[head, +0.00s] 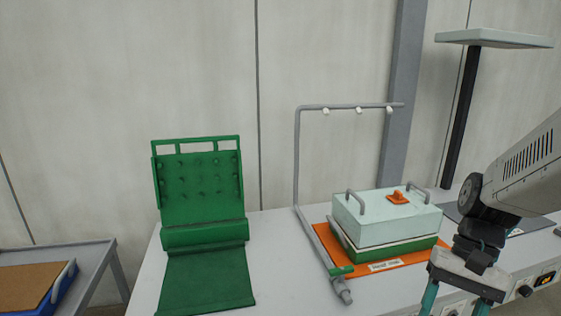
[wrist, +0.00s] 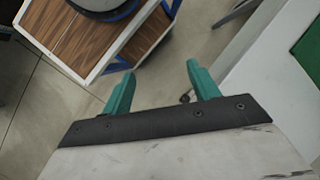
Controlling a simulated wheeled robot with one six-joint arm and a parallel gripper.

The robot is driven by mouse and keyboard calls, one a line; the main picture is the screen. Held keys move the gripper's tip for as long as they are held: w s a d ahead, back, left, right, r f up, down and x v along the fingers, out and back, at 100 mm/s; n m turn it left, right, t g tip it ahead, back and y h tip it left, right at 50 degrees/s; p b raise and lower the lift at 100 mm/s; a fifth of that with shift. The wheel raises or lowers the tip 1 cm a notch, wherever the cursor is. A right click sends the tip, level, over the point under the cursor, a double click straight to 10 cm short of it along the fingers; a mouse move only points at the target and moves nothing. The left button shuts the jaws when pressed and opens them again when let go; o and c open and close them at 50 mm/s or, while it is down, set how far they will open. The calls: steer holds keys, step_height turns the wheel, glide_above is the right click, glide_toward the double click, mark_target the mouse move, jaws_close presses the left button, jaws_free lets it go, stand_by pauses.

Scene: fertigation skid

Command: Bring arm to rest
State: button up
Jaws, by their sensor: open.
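My gripper (head: 458,297) is at the lower right of the head view, in front of the bench's front edge. Its two teal fingers point down and run out of the bottom of that picture. In the wrist view the gripper (wrist: 162,85) has its fingers spread wide apart. Nothing is between them, only floor beyond. My arm comes in from the right edge of the head view, bent downward at the wrist.
The white bench (head: 285,285) carries a green rack (head: 203,205), a pale lidded box (head: 385,217) on an orange mat (head: 432,256), and a grey pipe frame (head: 297,160). A grey side table (head: 60,255) stands left. A wood-topped cart (wrist: 95,45) shows in the wrist view.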

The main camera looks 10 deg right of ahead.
steer(key=s+a+r+n+t+h, duration=0.3)
steer(key=a+r+n, duration=0.3)
steer(key=r, duration=0.3)
steer(key=shift+s+a+n+t+h, duration=0.35)
steer(key=shift+a+t+h, duration=0.2)
steer(key=shift+t, duration=0.25)
